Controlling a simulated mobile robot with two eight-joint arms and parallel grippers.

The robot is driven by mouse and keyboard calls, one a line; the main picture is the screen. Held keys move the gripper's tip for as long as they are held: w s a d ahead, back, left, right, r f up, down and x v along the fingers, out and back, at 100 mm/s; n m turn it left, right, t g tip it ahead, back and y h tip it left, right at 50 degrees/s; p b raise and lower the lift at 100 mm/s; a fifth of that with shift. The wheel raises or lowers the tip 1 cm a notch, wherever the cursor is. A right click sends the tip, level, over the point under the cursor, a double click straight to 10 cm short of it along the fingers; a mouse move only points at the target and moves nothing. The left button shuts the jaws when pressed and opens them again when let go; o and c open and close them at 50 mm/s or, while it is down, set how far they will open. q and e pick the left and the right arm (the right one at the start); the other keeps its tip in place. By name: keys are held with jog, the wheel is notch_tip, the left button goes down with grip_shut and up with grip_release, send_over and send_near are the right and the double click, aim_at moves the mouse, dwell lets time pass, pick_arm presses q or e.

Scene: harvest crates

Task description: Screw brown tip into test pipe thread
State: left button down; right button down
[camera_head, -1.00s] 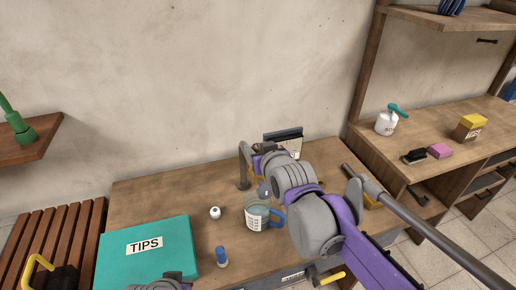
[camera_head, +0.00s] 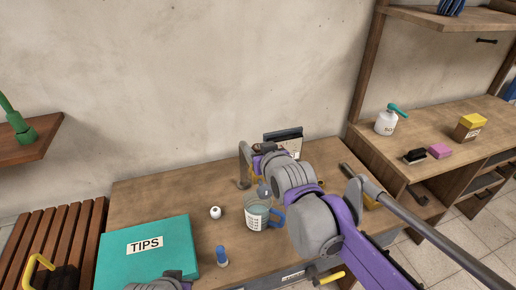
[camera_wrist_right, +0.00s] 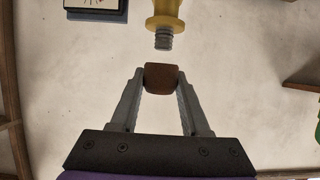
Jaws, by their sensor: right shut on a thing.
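The brown tip (camera_wrist_right: 161,78) sits between the fingertips of my right gripper (camera_wrist_right: 161,84) in the right wrist view, and the gripper is shut on it. The test pipe's yellow end with its grey thread (camera_wrist_right: 163,42) is just beyond the tip, in line with it. A small gap shows between tip and thread. In the head view the grey pipe (camera_head: 244,166) rises from the back of the bench, and my right gripper (camera_head: 264,149) is beside its top, partly hidden by my arm. My left gripper is not in view; only part of my left arm shows at the bottom edge.
A dark board (camera_head: 283,134) stands behind. The bench's left-back part is clear.

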jog(key=shift+f+b, duration=0.65)
jog(key=shift+f, duration=0.7)
jog(key=shift+c, duration=1.5)
grip_release()
jog(key=v, duration=1)
jog(key=shift+s, duration=0.35)
jog(key=shift+d+r, duration=0.1)
